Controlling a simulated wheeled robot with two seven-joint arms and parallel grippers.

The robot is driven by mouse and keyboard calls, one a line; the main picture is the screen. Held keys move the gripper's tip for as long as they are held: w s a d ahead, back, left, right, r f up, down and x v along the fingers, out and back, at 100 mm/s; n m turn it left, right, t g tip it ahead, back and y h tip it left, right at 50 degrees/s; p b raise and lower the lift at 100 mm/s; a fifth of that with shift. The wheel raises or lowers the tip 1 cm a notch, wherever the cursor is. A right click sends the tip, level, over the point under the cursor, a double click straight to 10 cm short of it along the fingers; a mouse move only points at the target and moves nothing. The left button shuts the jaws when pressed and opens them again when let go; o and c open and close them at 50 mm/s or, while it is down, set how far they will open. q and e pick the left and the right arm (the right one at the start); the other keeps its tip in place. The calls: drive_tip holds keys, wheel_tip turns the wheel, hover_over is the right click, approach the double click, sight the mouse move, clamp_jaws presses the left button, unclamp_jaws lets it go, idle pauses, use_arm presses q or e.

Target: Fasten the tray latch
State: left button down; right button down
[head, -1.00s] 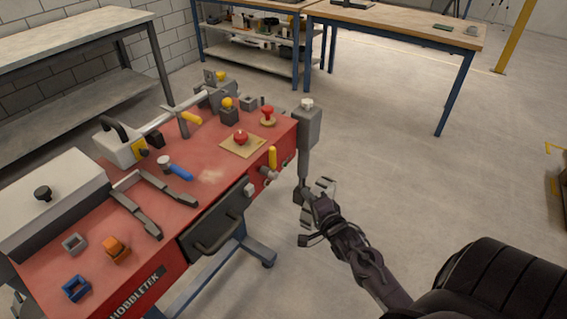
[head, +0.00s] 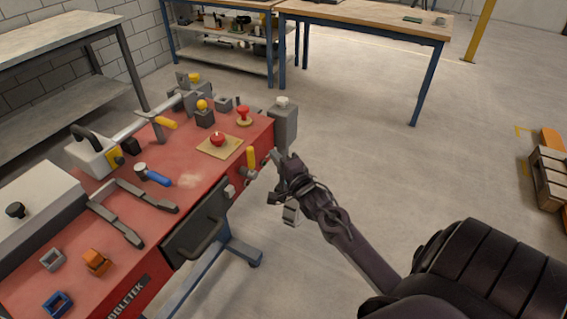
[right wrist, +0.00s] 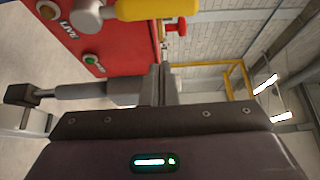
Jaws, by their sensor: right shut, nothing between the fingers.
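The tray front (head: 190,238) is a dark grey panel with a black bar handle, set in the front of the red bench. A small light grey block (head: 229,192), perhaps part of the latch, sits at its upper right corner. To its right, a yellow-handled lever (head: 250,158) stands upright on a grey pivot. The yellow handle (right wrist: 155,9) also shows large at the top of the right wrist view. My right gripper (head: 279,160) is shut and empty, right of the lever and close to the bench's right corner; its fingertips (right wrist: 160,85) point toward the bench side. My left gripper is out of view.
A grey post box (head: 284,125) stands at the bench's right corner, close to my right gripper. The red panel shows a green button (right wrist: 91,59). A red mushroom button (head: 217,139) and a blue-handled tool (head: 155,177) are on top.

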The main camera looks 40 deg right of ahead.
sight(251, 164)
drive_tip(key=w+a, duration=0.1)
drive_tip(key=w+a+p, duration=0.1)
drive_tip(key=a, duration=0.1)
drive_tip(key=shift+w+a, duration=0.15)
drive_tip(key=shift+a, duration=0.15)
